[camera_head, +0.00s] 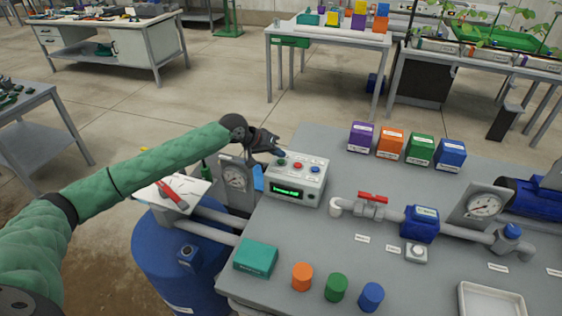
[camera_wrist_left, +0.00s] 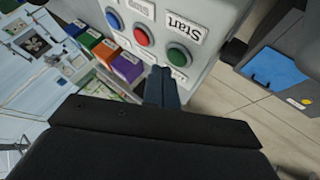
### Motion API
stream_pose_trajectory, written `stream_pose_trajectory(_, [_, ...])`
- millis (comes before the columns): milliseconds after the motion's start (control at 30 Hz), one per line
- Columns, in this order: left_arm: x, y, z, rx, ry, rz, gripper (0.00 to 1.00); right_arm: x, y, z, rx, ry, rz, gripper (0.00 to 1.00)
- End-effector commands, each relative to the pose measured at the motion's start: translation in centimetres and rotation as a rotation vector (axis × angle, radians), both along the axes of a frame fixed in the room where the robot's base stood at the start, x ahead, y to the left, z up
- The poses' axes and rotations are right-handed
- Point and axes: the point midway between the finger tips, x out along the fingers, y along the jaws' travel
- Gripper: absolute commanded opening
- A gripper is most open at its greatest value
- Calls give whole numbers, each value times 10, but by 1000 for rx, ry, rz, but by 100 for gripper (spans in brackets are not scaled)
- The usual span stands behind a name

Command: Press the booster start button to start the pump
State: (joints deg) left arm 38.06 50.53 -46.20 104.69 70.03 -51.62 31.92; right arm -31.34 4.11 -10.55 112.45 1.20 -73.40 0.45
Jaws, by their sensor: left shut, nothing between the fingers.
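The control box (camera_head: 313,187) stands on the grey bench with a lit green display (camera_head: 287,191) on its front. Its top carries a green button (camera_head: 281,162), a red button (camera_head: 297,165) and a blue button (camera_head: 315,169). In the left wrist view the green button (camera_wrist_left: 178,53) sits beside an upside-down "Start" label (camera_wrist_left: 185,27). My left gripper (camera_head: 279,152) is shut and empty, its tips just behind the green button. In the left wrist view the fingertips (camera_wrist_left: 162,74) are close to this button; I cannot tell whether they touch. My right gripper is out of view.
A red-handled valve (camera_head: 373,198) and piping lie to the right. Several coloured boxes, including a purple one (camera_head: 361,137), line the back. An orange cylinder (camera_head: 302,277) stands in front.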

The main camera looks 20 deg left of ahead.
Motion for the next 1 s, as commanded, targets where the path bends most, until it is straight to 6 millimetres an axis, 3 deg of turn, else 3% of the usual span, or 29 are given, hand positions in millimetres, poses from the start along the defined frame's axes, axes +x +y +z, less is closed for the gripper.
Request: stream_pose_trajectory(1000, [0,0,-10,0,0,0,0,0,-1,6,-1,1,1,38])
